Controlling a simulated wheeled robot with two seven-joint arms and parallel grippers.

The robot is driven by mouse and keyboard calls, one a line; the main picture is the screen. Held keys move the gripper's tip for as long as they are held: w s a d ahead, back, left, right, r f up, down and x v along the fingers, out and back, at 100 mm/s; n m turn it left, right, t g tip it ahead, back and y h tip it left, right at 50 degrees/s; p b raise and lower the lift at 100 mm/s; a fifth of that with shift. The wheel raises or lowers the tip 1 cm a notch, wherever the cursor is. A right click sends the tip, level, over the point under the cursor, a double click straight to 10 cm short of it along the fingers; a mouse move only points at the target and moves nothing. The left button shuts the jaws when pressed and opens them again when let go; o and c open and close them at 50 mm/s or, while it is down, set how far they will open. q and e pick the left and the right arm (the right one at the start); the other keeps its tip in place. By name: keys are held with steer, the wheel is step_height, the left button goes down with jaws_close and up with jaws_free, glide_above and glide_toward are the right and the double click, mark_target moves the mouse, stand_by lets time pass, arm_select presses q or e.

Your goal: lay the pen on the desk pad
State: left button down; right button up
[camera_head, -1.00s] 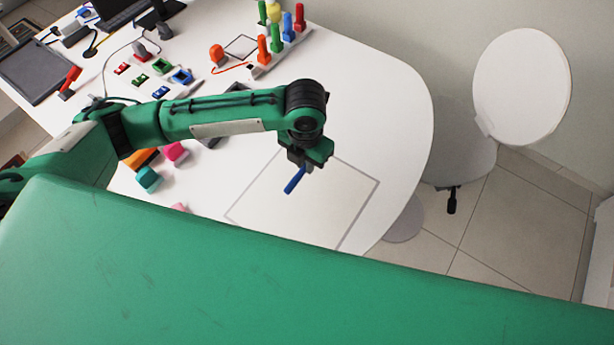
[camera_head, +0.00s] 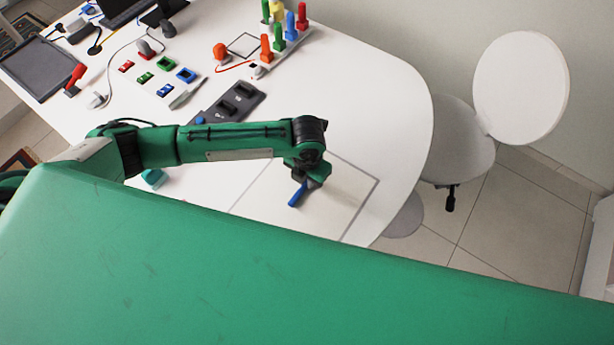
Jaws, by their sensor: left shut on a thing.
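A blue pen (camera_head: 297,196) is in my left gripper (camera_head: 305,184), which is shut on it. The gripper comes in from the left and points down over the desk pad. The desk pad (camera_head: 338,205) is a pale square with a grey border on the white table, near its rounded right end. The pen is tilted, over the left-middle part of the pad. I cannot tell whether its lower tip touches the pad. My green body hides the pad's near corner. My right gripper is not in view.
The white table (camera_head: 375,105) is clear right of and behind the pad. A dark tray (camera_head: 240,100) with slots lies behind my left arm. Coloured pegs on a rack (camera_head: 278,47) stand at the back. A white chair (camera_head: 520,90) is beyond the right edge.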

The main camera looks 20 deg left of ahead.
arm_select(q)
steer(key=c, duration=1.5)
jaws_free()
steer(key=shift+f, duration=0.1)
steer(key=shift+o, duration=0.3)
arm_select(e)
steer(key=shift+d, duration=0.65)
arm_select(q)
steer(key=shift+r, duration=0.4)
step_height(320, 180, up, 12)
steer(key=b, duration=0.3)
steer(key=shift+f+b, duration=0.2)
steer(key=shift+b, duration=0.2)
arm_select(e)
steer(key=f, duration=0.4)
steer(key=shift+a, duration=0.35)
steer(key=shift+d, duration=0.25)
